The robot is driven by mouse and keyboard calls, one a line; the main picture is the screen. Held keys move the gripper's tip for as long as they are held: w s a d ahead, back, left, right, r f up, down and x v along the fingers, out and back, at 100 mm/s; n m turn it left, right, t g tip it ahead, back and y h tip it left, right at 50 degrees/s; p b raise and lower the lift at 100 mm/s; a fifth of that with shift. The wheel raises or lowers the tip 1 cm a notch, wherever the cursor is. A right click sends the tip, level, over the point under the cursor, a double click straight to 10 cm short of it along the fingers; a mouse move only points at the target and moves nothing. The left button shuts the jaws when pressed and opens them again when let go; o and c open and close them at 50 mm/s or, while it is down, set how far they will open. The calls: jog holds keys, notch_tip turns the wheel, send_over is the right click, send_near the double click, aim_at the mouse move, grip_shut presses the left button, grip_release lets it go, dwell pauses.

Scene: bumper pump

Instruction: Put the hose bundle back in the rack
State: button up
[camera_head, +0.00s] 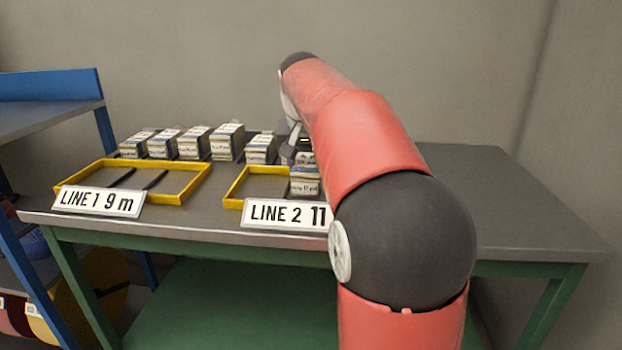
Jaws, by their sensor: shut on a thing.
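Several pale block-shaped hose bundles with printed labels stand in a row at the back of the table, one of them a taller bundle (227,142). My gripper (298,150) is partly hidden behind my red arm, at the right end of this row. It is shut on a labelled bundle (305,160) at the right part of the LINE 2 yellow frame (235,187). Another labelled bundle (305,184) shows just below and in front of it. I cannot tell whether the two touch. No separate rack is clear to see.
The LINE 1 yellow frame (186,196) at left holds two dark strips and no bundles. Signs for LINE 1 (98,202) and LINE 2 (288,214) stand at the front edge. A blue shelf (50,86) is at left. The table's right side (510,200) is clear.

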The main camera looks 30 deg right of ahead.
jog(key=shift+w+f+b, duration=0.1)
jog(key=shift+f+b, duration=0.35)
jog(key=shift+f, duration=0.8)
jog(key=o, duration=1.2)
jog(key=shift+o, duration=0.2)
jog(key=shift+r, duration=0.6)
jog(key=p+v, duration=0.2)
jog(key=v, duration=0.9)
jog(key=shift+r, duration=0.1)
jog(key=shift+a, duration=0.1)
